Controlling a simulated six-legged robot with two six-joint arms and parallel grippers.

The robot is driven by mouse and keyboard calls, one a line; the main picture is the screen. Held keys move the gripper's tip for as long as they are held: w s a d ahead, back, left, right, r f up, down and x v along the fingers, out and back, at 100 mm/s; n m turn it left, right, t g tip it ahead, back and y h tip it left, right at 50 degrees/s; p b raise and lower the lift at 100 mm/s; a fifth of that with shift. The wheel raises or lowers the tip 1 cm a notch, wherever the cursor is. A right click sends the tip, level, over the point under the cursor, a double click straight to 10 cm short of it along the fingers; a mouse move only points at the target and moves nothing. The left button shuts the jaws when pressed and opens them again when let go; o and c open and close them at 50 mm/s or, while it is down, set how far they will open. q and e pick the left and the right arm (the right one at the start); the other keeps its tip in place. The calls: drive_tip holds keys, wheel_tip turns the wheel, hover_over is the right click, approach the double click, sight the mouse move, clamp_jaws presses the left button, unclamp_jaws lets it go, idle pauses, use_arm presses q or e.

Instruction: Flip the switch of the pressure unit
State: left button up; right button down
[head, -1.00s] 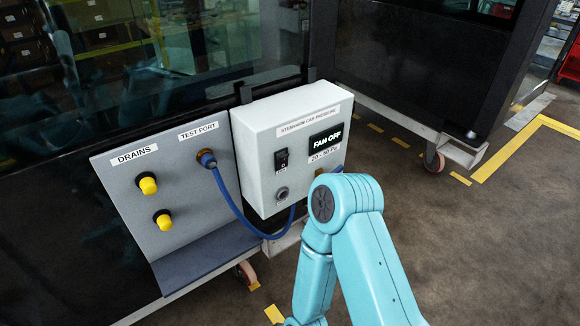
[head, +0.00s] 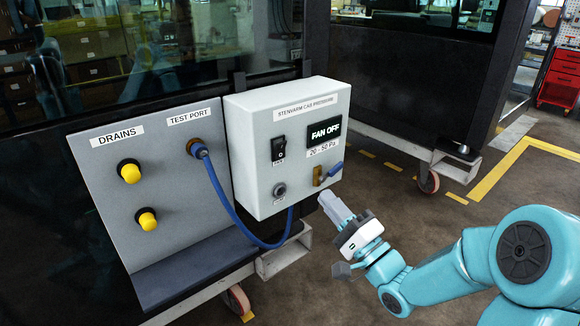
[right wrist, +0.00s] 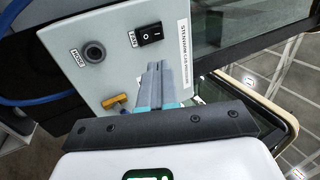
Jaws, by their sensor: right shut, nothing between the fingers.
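The pressure unit (head: 250,150) is a white box with a display reading FAN OFF. Its black rocker switch (head: 278,148) is on the front face, left of the display; the switch also shows in the right wrist view (right wrist: 150,33). My right gripper (head: 326,198) is shut and empty, in front of and below the unit's lower right corner in the head view. In the right wrist view its closed fingers (right wrist: 162,66) point toward the unit's face, near the switch; I cannot tell the exact gap. My left gripper is not in view.
A blue hose (head: 225,202) loops from the test port on the grey panel (head: 170,240) to under the unit. Yellow drain caps (head: 130,173) sit on the panel. A brass valve with a blue handle (head: 326,175) juts from the unit's lower right. Floor to the right is open.

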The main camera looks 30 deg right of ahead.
drive_tip(key=shift+r, duration=0.1)
drive_tip(key=p, duration=0.2)
approach(282, 145)
drive_tip(key=x, duration=0.6)
drive_tip(key=shift+w+r, duration=0.25)
drive_tip(key=shift+w, duration=0.1)
drive_tip(key=shift+a, duration=0.1)
